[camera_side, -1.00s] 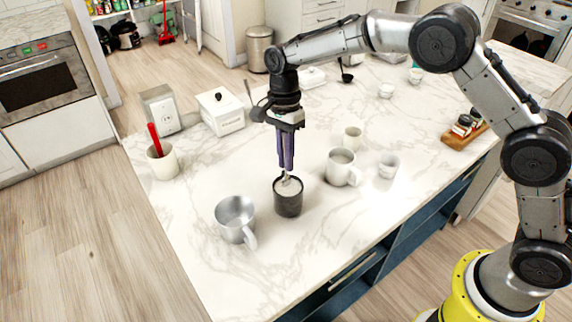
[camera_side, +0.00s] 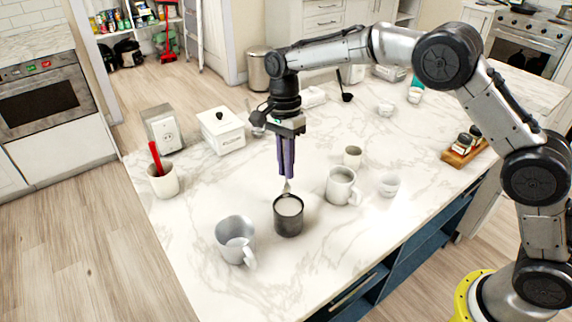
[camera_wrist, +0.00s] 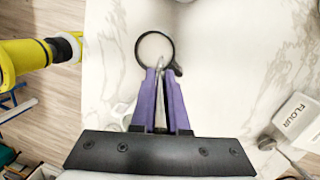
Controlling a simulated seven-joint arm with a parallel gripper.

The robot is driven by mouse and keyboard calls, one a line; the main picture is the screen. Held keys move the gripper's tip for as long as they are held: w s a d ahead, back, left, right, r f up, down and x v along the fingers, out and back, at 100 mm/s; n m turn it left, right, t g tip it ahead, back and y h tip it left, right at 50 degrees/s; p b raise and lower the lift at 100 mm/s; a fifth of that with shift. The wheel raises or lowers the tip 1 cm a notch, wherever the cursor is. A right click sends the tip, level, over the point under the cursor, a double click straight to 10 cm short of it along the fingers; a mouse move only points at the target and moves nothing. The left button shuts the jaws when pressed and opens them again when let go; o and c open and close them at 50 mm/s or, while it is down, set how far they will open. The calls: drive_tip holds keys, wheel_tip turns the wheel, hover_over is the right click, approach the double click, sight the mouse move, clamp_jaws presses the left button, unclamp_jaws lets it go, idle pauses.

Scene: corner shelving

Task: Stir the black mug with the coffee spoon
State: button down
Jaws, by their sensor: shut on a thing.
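The black mug (camera_side: 288,219) stands upright on the marble counter with a pale, light-coloured inside. My gripper (camera_side: 286,177) points down just above and behind its rim, its purple fingers shut on the coffee spoon (camera_side: 287,187). The spoon hangs down, and its low end shows at the mug's back rim. In the wrist view the spoon (camera_wrist: 160,68) lies between the fingers (camera_wrist: 163,75), and its tip overlaps the rim of the black mug (camera_wrist: 140,48). I cannot tell whether the tip is inside the mug or just above it.
Smaller cups (camera_side: 389,185) (camera_side: 353,156) stand nearby. A white crock (camera_side: 163,181) holding a red utensil and a white canister (camera_side: 222,133) are farther left. The front counter is clear.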

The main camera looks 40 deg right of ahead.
drive_tip(key=shift+r, duration=0.1)
idle(0.3)
drive_tip(key=shift+r, duration=2.4)
drive_tip(key=s+d+f+n+h, duration=0.2)
drive_tip(key=d+f+n, duration=0.1)
drive_tip(key=d+n, duration=0.9)
drive_tip(key=d, duration=0.3)
drive_tip(key=shift+s+n, duration=0.2)
drive_tip(key=shift+n, duration=0.1)
